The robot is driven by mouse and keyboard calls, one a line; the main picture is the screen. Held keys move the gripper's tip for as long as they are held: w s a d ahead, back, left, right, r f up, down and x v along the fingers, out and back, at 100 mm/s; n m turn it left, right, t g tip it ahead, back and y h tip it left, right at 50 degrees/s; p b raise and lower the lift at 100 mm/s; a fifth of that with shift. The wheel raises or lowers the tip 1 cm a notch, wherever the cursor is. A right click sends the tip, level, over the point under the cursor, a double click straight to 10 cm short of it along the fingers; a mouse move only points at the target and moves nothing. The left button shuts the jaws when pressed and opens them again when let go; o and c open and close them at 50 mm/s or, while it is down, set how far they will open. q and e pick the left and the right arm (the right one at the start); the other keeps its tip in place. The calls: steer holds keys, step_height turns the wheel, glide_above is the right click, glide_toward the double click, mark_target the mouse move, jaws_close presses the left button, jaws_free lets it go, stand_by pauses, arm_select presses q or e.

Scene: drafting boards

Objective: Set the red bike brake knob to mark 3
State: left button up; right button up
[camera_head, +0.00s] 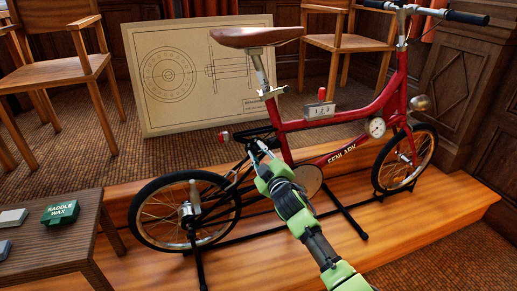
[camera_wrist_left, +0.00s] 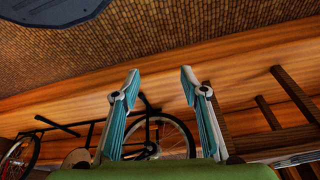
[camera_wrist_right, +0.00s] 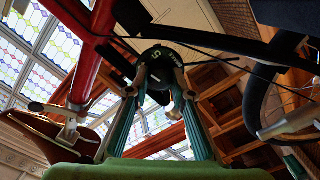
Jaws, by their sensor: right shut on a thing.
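The red bike (camera_head: 345,118) stands on a black stand on a wooden platform in the head view. My right gripper (camera_head: 259,148) reaches the bike's middle, behind the seat tube. In the right wrist view my right gripper (camera_wrist_right: 160,80) is shut on a dark round knob (camera_wrist_right: 160,58) with white marks. Which mark it is set to I cannot read. A red-topped lever on a plate marked 1 2 3 (camera_head: 320,111) sits on the bike's frame, apart from the gripper. My left gripper (camera_wrist_left: 160,88) is open and empty in the left wrist view; the head view does not show it.
A low table (camera_head: 66,241) at the left bears a green saddle wax box (camera_head: 61,212). A drawing board (camera_head: 203,75) and wooden chairs (camera_head: 58,62) stand behind the bike.

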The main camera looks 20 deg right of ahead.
steer(key=n, duration=0.3)
steer(key=shift+p, duration=0.4)
steer(key=n, duration=0.2)
steer(key=shift+n, duration=0.4)
steer(key=n+p, duration=0.1)
steer(key=n, duration=0.1)
steer(key=shift+n, duration=0.3)
steer(key=n, duration=0.4)
steer(key=shift+f, duration=0.1)
steer(key=shift+n+p, duration=0.35)
steer(key=shift+n, duration=0.95)
arm_select(q)
step_height(320, 180, down, 10)
steer(key=shift+w+d+f+g, duration=0.2)
steer(key=shift+w+g, duration=0.2)
steer(key=shift+w, duration=0.05)
arm_select(e)
steer(key=shift+n, duration=0.3)
arm_select(q)
steer(key=shift+w+f, duration=0.1)
arm_select(e)
steer(key=shift+f, duration=0.1)
steer(key=o, duration=1.1)
